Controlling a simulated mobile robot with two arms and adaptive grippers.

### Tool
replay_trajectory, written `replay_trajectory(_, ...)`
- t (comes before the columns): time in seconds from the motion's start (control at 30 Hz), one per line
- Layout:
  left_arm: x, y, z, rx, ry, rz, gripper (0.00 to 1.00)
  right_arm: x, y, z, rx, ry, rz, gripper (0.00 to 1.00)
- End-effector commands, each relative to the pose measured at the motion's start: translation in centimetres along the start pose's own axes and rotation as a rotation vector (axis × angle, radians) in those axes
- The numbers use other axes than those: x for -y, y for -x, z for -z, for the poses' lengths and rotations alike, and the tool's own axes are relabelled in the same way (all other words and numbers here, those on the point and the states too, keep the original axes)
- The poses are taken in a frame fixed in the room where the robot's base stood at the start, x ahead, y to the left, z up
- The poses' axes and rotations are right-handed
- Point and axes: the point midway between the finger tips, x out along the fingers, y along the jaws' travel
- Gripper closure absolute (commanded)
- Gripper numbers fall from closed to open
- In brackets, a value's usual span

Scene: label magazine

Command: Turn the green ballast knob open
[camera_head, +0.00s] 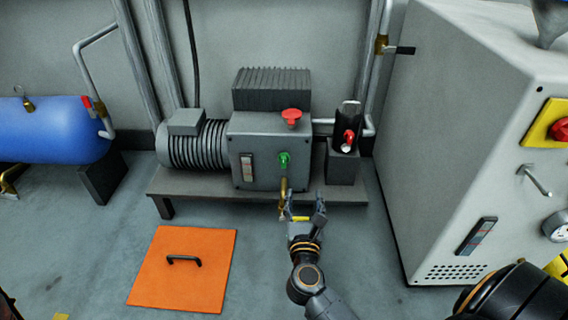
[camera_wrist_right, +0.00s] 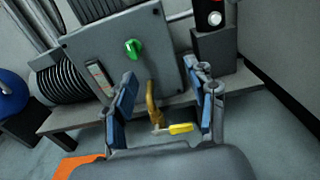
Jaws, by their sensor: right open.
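The green ballast knob (camera_head: 284,159) sits on the front face of the grey pump box (camera_head: 262,178). In the right wrist view the green knob (camera_wrist_right: 133,48) shows above and a little left of the space between my fingers. My right gripper (camera_head: 302,212) is open and empty, in front of and below the knob, apart from it. Its two blue-padded fingers (camera_wrist_right: 163,108) frame a brass drain tap with a yellow handle (camera_wrist_right: 181,128), which shows between them; I cannot tell how close it is. My left gripper is not in view.
A red knob (camera_head: 291,116) stands on top of the pump box. A large grey cabinet (camera_head: 455,130) bounds the right side. An orange floor plate (camera_head: 183,270) with a black handle lies at front left. A blue tank (camera_head: 50,130) is at far left.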

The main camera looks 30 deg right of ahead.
Motion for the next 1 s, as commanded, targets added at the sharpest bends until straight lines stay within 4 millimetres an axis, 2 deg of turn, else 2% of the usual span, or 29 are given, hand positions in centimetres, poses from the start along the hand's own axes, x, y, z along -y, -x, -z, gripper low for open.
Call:
replay_trajectory(0.5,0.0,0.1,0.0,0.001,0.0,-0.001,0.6,0.0,3.3,0.0,0.0,0.001,0.001,0.44)
replay_trajectory(1.0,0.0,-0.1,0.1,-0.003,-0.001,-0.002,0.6,0.0,3.4,0.0,0.0,0.0,0.0,0.44)
